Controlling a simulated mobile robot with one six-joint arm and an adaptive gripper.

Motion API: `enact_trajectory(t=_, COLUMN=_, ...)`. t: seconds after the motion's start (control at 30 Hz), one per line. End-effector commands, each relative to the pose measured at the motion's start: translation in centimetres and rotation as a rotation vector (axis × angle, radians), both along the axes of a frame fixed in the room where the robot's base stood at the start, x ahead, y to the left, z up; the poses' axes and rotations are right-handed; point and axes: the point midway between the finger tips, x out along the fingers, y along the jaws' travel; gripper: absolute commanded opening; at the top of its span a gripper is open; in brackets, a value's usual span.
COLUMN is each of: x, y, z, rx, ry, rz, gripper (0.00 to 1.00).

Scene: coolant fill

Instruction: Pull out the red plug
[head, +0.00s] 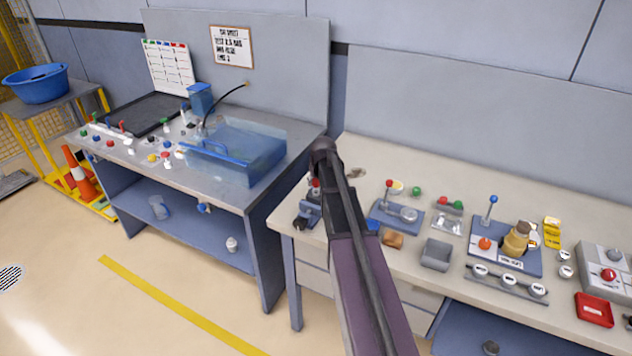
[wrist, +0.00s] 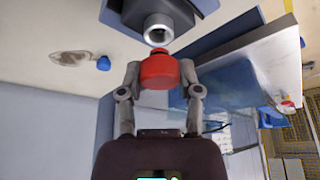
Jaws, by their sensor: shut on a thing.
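The red plug (wrist: 159,74) is between the two fingers of my gripper (wrist: 160,68) in the wrist view. My gripper is shut on its sides. The plug's narrower end points at the round metal opening (wrist: 158,29) of a dark blue fixture. That opening looks empty in its middle, and the plug's end lies close to its near rim. I cannot tell whether they touch. In the head view the fixture (head: 308,212) stands at the left end of the right bench, partly behind my arm. A bit of red (head: 316,183) shows there; my fingers are mostly hidden.
The right bench (head: 345,150) holds a blue fixture with a red knob (head: 389,183), a grey bin (head: 436,254) and a red tray (head: 594,310). A clear blue tank (head: 255,155) stands on the left bench, near my gripper. A blue cap (wrist: 103,63) shows in the wrist view.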

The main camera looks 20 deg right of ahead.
Motion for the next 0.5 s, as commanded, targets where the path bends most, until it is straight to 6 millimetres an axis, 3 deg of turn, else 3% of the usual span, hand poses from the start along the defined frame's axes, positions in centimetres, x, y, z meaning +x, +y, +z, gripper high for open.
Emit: enact_trajectory(t=0.5, x=0.0, y=0.0, z=1.9, rx=0.000, ry=0.000, rz=0.000, gripper=0.15)
